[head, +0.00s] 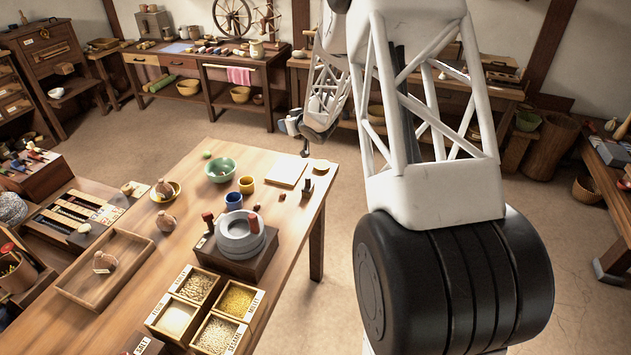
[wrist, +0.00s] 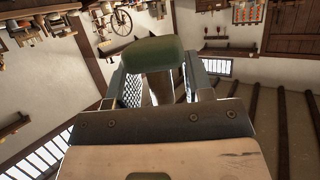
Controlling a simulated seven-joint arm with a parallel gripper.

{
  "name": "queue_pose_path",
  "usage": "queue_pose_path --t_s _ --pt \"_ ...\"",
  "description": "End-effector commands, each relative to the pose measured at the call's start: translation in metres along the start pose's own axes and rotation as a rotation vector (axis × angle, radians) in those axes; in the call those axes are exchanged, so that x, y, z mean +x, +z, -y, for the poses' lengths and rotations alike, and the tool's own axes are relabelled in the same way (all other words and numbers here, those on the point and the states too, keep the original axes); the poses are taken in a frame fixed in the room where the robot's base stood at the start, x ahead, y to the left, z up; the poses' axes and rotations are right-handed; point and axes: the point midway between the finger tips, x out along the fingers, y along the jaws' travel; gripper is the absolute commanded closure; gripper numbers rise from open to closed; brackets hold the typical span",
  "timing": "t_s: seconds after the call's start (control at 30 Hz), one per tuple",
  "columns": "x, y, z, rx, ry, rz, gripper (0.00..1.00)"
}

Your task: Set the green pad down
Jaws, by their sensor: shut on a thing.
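In the wrist view my gripper (wrist: 153,76) is shut on a dull green pad (wrist: 152,52), a rounded block held across the fingertips. The wall and furniture appear upside down behind it, and no surface shows under the pad. In the head view the end of my arm (head: 298,123) is in the air beyond the far right end of the wooden table (head: 285,222). It is small there, and I cannot make out the pad in it.
Bare wood shows along the right side. A workbench (head: 205,65) stands behind.

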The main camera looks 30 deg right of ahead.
Motion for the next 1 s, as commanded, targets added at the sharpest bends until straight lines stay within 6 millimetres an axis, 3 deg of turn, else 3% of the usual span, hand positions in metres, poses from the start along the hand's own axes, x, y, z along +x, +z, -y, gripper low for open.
queue_pose_path --t_s 0.33,0.7,0.9,1.0 --pt "-0.033 0.027 -0.024 -0.082 -0.198 0.003 0.76" --pt "-0.064 0.054 -0.037 -0.141 -0.343 0.002 0.76" --pt "-0.075 0.068 -0.042 -0.160 -0.389 0.003 0.76" --pt "-0.069 0.079 -0.041 -0.159 -0.388 0.004 0.76"
